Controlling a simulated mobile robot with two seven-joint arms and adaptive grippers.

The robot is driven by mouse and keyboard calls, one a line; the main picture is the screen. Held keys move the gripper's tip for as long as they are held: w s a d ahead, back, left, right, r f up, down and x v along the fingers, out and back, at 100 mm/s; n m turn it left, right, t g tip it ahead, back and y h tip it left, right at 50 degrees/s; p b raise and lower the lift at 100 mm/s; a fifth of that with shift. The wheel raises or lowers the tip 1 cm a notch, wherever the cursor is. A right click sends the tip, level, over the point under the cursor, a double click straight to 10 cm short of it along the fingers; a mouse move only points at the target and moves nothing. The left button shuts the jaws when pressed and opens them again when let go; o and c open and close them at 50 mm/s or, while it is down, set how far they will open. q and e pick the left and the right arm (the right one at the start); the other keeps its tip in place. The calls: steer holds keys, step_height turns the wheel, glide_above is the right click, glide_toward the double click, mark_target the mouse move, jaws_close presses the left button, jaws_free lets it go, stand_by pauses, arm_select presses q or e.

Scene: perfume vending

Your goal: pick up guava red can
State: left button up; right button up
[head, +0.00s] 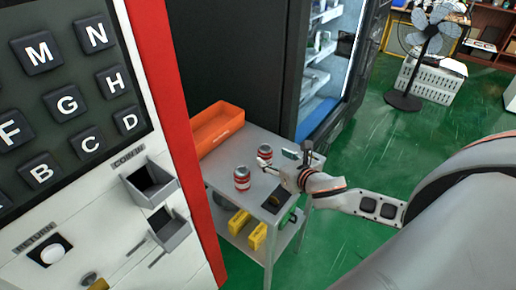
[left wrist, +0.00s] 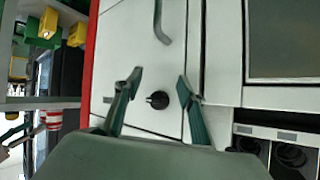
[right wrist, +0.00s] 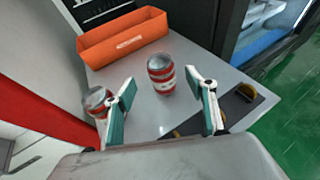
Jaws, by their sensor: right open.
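Two red, white and silver cans stand upright on the grey cart (head: 215,175). The far can (head: 265,152) shows ahead of and between my right fingertips in the right wrist view (right wrist: 161,74). The near can (head: 242,178) is closer to the red-edged machine and shows left of the left finger in the right wrist view (right wrist: 96,99). I cannot tell which can is the guava one. My right gripper (head: 272,166) is open and empty, over the cart. My left gripper (left wrist: 152,80) is open and empty, facing the white machine panel; it is not seen in the head view.
An orange bin (head: 215,128) stands at the cart's back. A dark tray (head: 274,200) lies by its front edge. Yellow items (head: 240,222) sit on the lower shelf. The red and white vending machine (head: 165,75) blocks the left. Green floor is open at right.

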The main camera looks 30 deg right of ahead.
mark_target(269, 155)
steer(key=shift+w+f, duration=0.15)
steer(key=shift+w, duration=0.25)
steer(key=shift+w+f, duration=0.25)
steer(key=shift+w, duration=0.25)
steer(key=shift+w+d+f, duration=0.1)
steer(key=shift+w+f, duration=0.1)
steer(key=shift+w, duration=0.1)
steer(key=x, duration=0.3)
steer(key=shift+w+f, duration=0.2)
steer(key=shift+w, duration=0.05)
steer(key=shift+w+f, duration=0.2)
steer(key=shift+w, duration=0.25)
steer(key=c, duration=1.3)
arm_select(q)
steer(key=shift+s+f, duration=0.7)
steer(key=shift+s, duration=0.15)
arm_select(e)
steer(key=shift+c, duration=0.2)
